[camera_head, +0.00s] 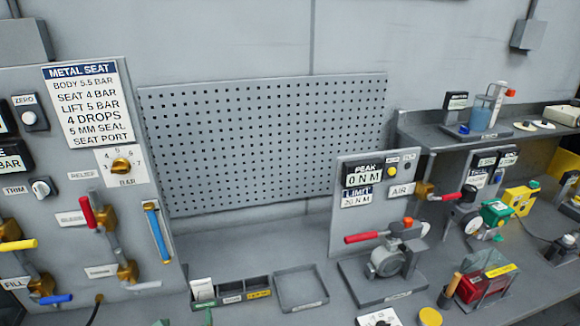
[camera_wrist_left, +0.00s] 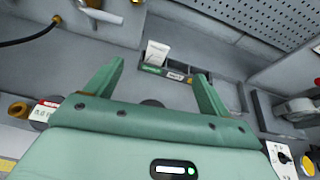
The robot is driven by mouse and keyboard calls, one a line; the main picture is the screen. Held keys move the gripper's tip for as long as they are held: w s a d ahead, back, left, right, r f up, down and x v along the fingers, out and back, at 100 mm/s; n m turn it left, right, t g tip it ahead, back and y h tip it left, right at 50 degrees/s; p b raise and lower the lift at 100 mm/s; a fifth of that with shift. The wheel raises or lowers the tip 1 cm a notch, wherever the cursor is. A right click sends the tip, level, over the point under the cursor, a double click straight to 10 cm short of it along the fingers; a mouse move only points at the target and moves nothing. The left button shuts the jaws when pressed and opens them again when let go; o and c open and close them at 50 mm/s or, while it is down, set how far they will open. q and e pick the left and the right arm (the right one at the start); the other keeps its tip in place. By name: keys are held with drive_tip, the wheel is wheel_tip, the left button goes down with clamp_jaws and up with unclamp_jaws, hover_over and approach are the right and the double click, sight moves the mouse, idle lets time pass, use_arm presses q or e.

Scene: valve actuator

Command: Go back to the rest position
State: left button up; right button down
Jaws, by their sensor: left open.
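My left gripper (camera_wrist_left: 158,80) shows large in the left wrist view, its two green fingers spread wide with nothing between them. It is open. It hangs over the bench, with a compartment tray (camera_wrist_left: 176,68) beyond its fingertips. In the head view only small green tips of the left gripper (camera_head: 184,321) show at the bottom edge, just in front of the compartment tray (camera_head: 232,295). My right gripper is in neither view.
A valve panel (camera_head: 80,180) with levers stands at left. A pegboard (camera_head: 262,145) is at the back. A square tray (camera_head: 301,288) lies mid-bench. A torque stand (camera_head: 384,262) with a red lever and a raised shelf (camera_head: 420,130) stand at right. Grey bench between tray and pegboard is clear.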

use_arm(q)
drive_tip(key=s+a+r+n+g, duration=0.35)
drive_tip(key=s+n, duration=0.55)
drive_tip(key=n, duration=0.3)
drive_tip(key=s+a+r+n+g, duration=0.2)
drive_tip(key=s+r+n, duration=0.3)
drive_tip(key=s+n, duration=0.6)
drive_tip(key=s+d+f+n+g+h+b, duration=0.2)
drive_tip(key=f+b, duration=0.9)
drive_tip(key=f, duration=2.6)
drive_tip(key=s+d+f+n+g+h+b, duration=0.1)
drive_tip(key=s+f+b, duration=0.5)
drive_tip(key=f, duration=0.8)
drive_tip(key=s+d+f+n+g+b, duration=0.1)
drive_tip(key=s+f+b, duration=0.4)
drive_tip(key=s+f, duration=0.8)
drive_tip(key=shift+d+f+n+g+h+b, duration=0.15)
drive_tip(key=shift+f+n+g+h+b, duration=0.4)
drive_tip(key=shift+g, duration=0.7)
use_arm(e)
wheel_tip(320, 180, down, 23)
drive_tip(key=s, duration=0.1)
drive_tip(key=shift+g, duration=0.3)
